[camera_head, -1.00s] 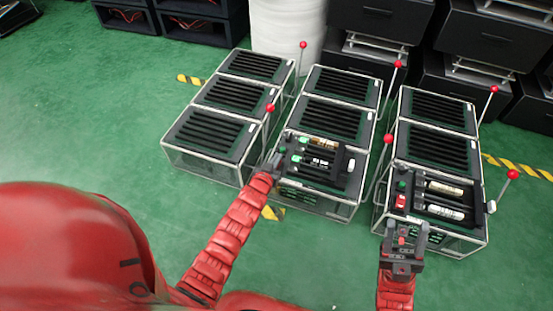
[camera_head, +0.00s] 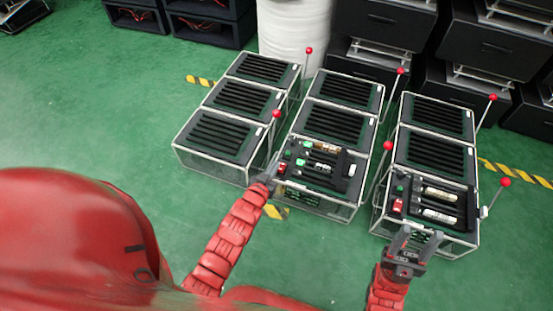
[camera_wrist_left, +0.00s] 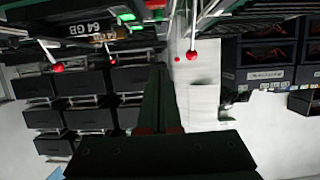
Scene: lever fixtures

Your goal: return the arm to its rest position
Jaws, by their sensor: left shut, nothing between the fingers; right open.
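My left gripper (camera_head: 268,178) is shut and empty, at the front left corner of the middle fixture (camera_head: 322,205). I cannot tell whether it touches the case. In the left wrist view its dark shut fingers (camera_wrist_left: 160,100) point away, below the fixture's green-lit parts. My right gripper (camera_head: 420,236) is open and empty, just in front of the right fixture (camera_head: 432,212). The levers have thin rods with red balls; one red ball (camera_head: 276,114) stands left of the middle fixture and another (camera_head: 505,182) stands right of the right fixture.
The left fixture (camera_head: 215,142) has closed slatted tops. Black cabinets (camera_head: 385,25) and a white cylinder (camera_head: 290,32) stand behind the fixtures. Yellow-black tape (camera_head: 515,172) marks the floor. The green floor (camera_head: 90,110) at left is clear.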

